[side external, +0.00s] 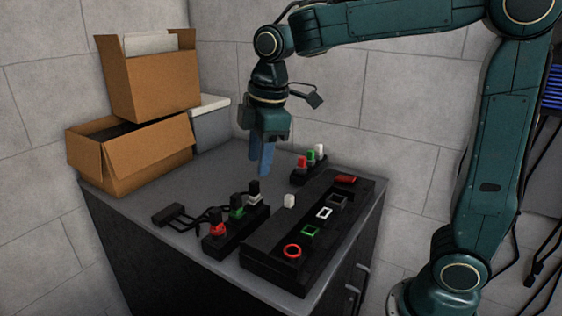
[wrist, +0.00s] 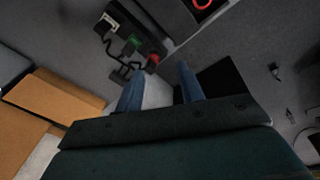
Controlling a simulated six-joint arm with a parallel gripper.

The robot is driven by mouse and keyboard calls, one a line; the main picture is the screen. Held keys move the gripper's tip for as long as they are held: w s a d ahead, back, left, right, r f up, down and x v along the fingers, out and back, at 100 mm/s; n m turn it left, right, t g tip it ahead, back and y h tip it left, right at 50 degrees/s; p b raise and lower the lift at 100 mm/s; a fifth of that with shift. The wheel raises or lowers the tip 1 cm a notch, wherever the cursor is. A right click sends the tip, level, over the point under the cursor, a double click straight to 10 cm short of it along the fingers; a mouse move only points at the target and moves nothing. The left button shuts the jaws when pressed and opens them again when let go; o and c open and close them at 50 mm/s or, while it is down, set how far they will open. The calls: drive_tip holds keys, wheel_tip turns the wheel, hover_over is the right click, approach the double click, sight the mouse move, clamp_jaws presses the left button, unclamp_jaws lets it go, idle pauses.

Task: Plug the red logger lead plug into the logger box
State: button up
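The red logger lead plug (side external: 217,229) stands in a black holder strip (side external: 240,232), in line with a green plug (side external: 237,211) and a white plug (side external: 255,197). In the wrist view the red plug (wrist: 153,60) is just beyond my fingertips, at the end of the row. The long black box (side external: 265,262), which I take as the logger box, has a red ring socket (side external: 292,251) at its near end; the ring (wrist: 202,3) is cut by the wrist view's top edge. My gripper (side external: 262,172) is open and empty, above the table behind the plugs.
The box also has green (side external: 310,231), white (side external: 324,213) and grey-outlined sockets. A small white block (side external: 289,200) is at its left side. A rear strip (side external: 309,172) holds red, green and white pieces. Cardboard boxes (side external: 150,85) are stacked at back left. Dark cables lie left of the plugs.

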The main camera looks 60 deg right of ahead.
sight(215, 210)
drive_tip(key=shift+w+a+f+n+g, duration=0.35)
drive_tip(key=shift+w+a+f+n, duration=0.25)
drive_tip(key=shift+w+f+n, duration=0.75)
drive_tip(key=shift+w+a+f+n+g, duration=0.3)
drive_tip(key=shift+w+a+f+n, duration=0.45)
drive_tip(key=shift+w, duration=1.25)
drive_tip(key=shift+w+a+f+n+g, duration=0.45)
drive_tip(key=shift+w+f+n, duration=0.65)
drive_tip(key=shift+w, duration=0.55)
drive_tip(key=shift+f, duration=0.15)
drive_tip(key=shift+f, duration=4.3)
clamp_jaws()
drive_tip(key=shift+r, duration=0.85)
